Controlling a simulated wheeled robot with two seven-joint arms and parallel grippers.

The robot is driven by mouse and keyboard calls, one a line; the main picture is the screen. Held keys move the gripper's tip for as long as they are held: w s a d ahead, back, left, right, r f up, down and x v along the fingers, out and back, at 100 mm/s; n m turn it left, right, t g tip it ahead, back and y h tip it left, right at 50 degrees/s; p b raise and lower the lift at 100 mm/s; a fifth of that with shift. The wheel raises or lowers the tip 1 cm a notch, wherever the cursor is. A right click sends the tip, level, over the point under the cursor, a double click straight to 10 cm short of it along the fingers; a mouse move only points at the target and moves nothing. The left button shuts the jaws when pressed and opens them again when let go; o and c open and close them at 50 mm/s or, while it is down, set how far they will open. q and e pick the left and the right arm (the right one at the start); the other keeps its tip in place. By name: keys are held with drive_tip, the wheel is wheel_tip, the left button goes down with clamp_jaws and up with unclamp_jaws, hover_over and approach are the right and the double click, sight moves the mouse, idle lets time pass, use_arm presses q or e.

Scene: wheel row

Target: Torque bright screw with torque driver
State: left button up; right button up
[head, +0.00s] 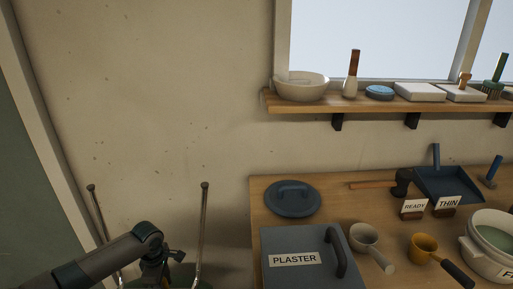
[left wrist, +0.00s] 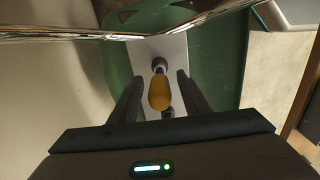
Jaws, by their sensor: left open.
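My left gripper (head: 172,262) hangs at the bottom left of the head view. In the left wrist view my left gripper (left wrist: 160,77) is open, with one dark finger on each side of an orange-yellow bulbous handle (left wrist: 159,95). The handle may belong to the torque driver; I cannot tell for sure. Its far end meets a dark round part, over a pale plate (left wrist: 176,48). Another dark round part (left wrist: 168,112) shows just below the handle. I cannot make out a bright screw. My right gripper is not in view.
A green body (left wrist: 118,62) lies around the plate, with shiny metal bars (left wrist: 50,34) across the top of the wrist view. Two metal posts (head: 203,225) rise near my left arm. A wooden bench (head: 330,185) with a plaster box (head: 290,240) stands to the right.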

use_arm(q)
drive_tip(key=shift+c, duration=0.6)
clamp_jaws()
drive_tip(key=shift+r+p, duration=0.6)
drive_tip(key=shift+p, duration=0.6)
idle(0.6)
drive_tip(key=shift+r, duration=0.1)
drive_tip(key=shift+r+p, duration=5.4)
drive_tip(key=shift+p, duration=1.5)
